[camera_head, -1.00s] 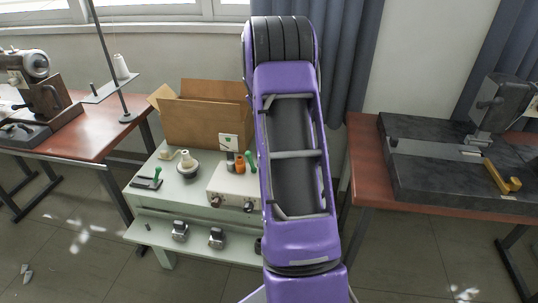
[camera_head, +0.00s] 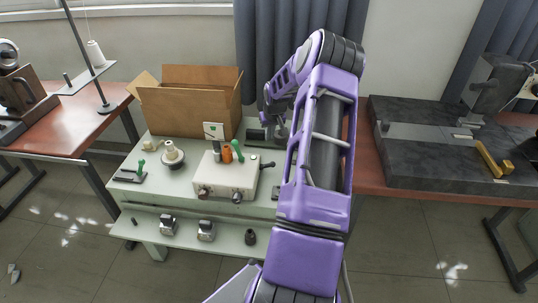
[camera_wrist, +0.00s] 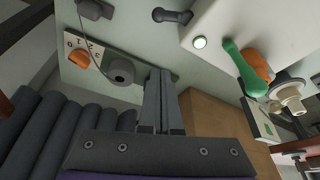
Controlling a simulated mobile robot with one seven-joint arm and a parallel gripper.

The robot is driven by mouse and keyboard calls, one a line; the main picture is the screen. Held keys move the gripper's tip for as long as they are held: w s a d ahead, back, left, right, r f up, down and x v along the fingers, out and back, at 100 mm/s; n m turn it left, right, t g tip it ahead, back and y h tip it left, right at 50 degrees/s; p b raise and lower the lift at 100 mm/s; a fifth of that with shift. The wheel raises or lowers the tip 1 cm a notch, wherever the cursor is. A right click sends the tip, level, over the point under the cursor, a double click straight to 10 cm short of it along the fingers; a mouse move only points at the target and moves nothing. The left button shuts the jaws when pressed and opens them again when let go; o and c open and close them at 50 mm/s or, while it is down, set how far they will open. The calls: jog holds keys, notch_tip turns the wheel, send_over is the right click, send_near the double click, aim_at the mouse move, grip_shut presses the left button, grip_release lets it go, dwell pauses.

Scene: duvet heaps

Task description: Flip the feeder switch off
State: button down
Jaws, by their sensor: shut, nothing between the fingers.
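In the wrist view an orange rotary knob (camera_wrist: 79,58) sits on a white plate with numerals, set on a dark unit with a dark round part (camera_wrist: 121,70) beside it. No label tells which control is the feeder switch. In the head view the control box (camera_head: 225,178) stands on the pale table, its black lever (camera_head: 267,165) on the right side. My gripper (camera_wrist: 160,73) is shut and empty, its tips near the dark round part. The arm partly hides this area in the head view.
A cardboard box (camera_head: 185,109) stands at the table's back. A dark machine bed (camera_head: 430,160) lies to the right and a curtain hangs behind.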

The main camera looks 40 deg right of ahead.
aim_at(272, 165)
jog(key=b+x, duration=0.1)
jog(key=x, duration=0.9)
jog(key=shift+f, duration=0.15)
jog(key=shift+s+a, duration=0.25)
jog(key=shift+s, duration=0.2)
jog(key=shift+s+a, duration=0.2)
jog(key=shift+s, duration=0.3)
jog(key=shift+s+a+f, duration=0.2)
jog(key=shift+s, duration=0.2)
jog(key=shift+s+a+f, duration=0.15)
jog(key=shift+s+a, duration=0.05)
jog(key=shift+s, duration=0.2)
jog(key=shift+s+m+b, duration=0.25)
jog(key=shift+m+b, duration=0.25)
jog(key=shift+m, duration=0.3)
jog(key=shift+s+a+b, duration=0.15)
jog(key=shift+s+b, duration=0.2)
jog(key=shift+s, duration=0.1)
jog(key=shift+s+a+b, duration=0.3)
jog(key=shift+s, duration=0.15)
jog(key=shift+s+a, duration=0.35)
jog(key=shift+s+a+b, duration=0.15)
jog(key=shift+a+b, duration=0.1)
jog(key=shift+b, duration=0.1)
